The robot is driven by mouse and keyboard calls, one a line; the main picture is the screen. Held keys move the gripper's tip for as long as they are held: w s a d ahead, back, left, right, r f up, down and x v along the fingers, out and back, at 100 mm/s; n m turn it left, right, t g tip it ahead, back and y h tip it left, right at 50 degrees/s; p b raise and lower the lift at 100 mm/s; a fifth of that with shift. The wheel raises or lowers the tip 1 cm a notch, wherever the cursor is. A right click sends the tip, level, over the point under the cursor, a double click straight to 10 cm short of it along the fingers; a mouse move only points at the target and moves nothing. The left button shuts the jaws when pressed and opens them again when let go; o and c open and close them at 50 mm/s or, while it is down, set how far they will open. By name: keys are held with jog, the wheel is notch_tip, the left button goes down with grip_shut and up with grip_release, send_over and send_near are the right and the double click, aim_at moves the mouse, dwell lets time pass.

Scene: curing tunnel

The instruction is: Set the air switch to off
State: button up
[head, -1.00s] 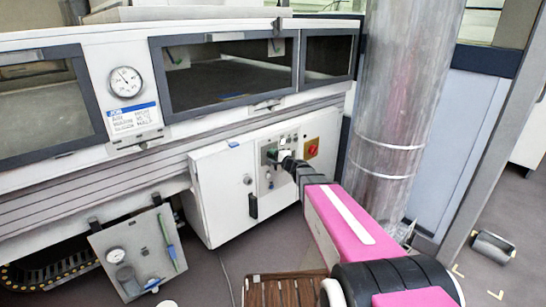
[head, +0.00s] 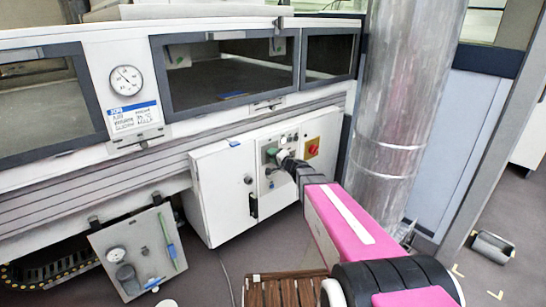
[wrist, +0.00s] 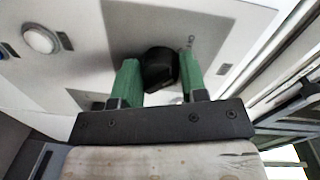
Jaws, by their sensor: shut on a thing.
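A black knob (wrist: 160,68), which I take to be the air switch, stands out from a grey plate in the wrist view. My gripper (wrist: 159,77) has its two green fingers on either side of the knob and is shut on it. In the head view my gripper (head: 281,157) is at the control panel (head: 265,183) on the white cabinet. There my gripper and arm hide the knob. I cannot read any marking that shows which way the knob points.
A red switch on a yellow plate (head: 312,147) sits to the right of my gripper. A white round button (wrist: 41,39) is on the panel in the wrist view. A thick metal duct (head: 393,100) rises close to the right of my arm. A gauge board (head: 138,250) hangs at the lower left.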

jog(key=shift+a+r, duration=0.1)
jog(key=shift+r, duration=0.2)
jog(key=o, duration=0.9)
jog(key=shift+d, duration=0.3)
jog(key=v, duration=1)
jog(key=shift+s, duration=0.45)
jog(key=s+a+f+n+g+h, duration=0.1)
jog(key=s+a+f+n+g, duration=0.4)
jog(key=s+f+g, duration=0.5)
jog(key=s+d+f+n+g+h, duration=0.2)
jog(key=s+d+f+g+h, duration=0.1)
jog(key=s+d+h, duration=0.5)
jog(key=s+d, duration=0.1)
jog(key=s, duration=0.1)
jog(key=shift+s+d+g+h, duration=0.25)
jog(key=shift+s+g+h, duration=0.15)
